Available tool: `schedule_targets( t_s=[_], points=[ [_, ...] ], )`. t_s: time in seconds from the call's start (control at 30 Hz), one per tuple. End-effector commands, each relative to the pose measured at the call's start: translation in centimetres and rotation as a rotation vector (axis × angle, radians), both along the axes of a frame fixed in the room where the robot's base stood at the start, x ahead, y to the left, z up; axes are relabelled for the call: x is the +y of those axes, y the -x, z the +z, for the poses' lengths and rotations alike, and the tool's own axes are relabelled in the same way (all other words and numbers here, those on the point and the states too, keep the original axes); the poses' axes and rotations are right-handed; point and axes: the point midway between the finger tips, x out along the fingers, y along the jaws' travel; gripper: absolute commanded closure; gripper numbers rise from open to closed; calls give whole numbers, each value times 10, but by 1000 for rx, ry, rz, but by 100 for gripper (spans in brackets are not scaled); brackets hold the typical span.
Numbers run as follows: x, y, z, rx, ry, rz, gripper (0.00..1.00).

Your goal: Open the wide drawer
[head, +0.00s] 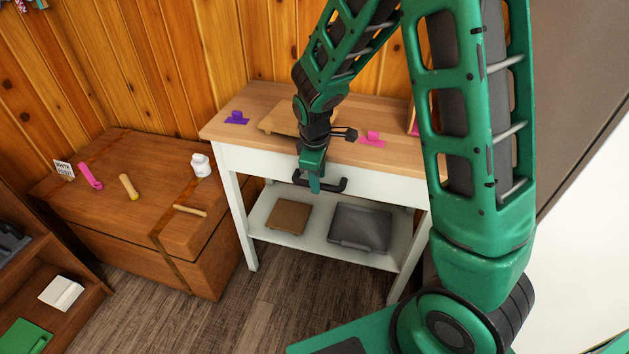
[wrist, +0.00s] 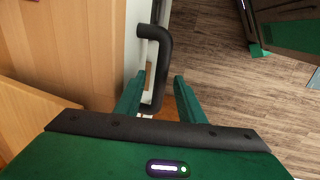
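The wide drawer (head: 262,167) is the white front under the wooden tabletop of a white table. It looks closed. Its black bar handle (head: 338,187) sticks out from the front, and my gripper hides part of it in the head view. My gripper (head: 315,188) is right at the handle, pointing down. In the wrist view the handle (wrist: 158,62) runs between the two green fingers (wrist: 155,90), which are apart with visible gaps. The gripper is open around the lower part of the handle and does not grip it.
The tabletop (head: 265,100) holds a cutting board (head: 280,122), a purple holder (head: 237,118) and a pink holder (head: 371,139). A brown box (head: 288,217) and a grey bin (head: 360,228) sit on the lower shelf. A wooden chest (head: 130,205) stands left. The floor (head: 290,290) in front is clear.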

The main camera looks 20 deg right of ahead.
Motion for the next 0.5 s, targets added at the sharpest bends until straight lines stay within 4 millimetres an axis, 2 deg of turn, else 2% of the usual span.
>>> schedule_targets(
  t_s=[0.13, 0.47, 0.5],
  points=[
    [-1, -1, -10, 1, 0, 0, 64],
    [-2, -2, -13, -1, -1, -1, 64],
    [-2, -2, -13, -1, -1, -1, 72]
  ],
)
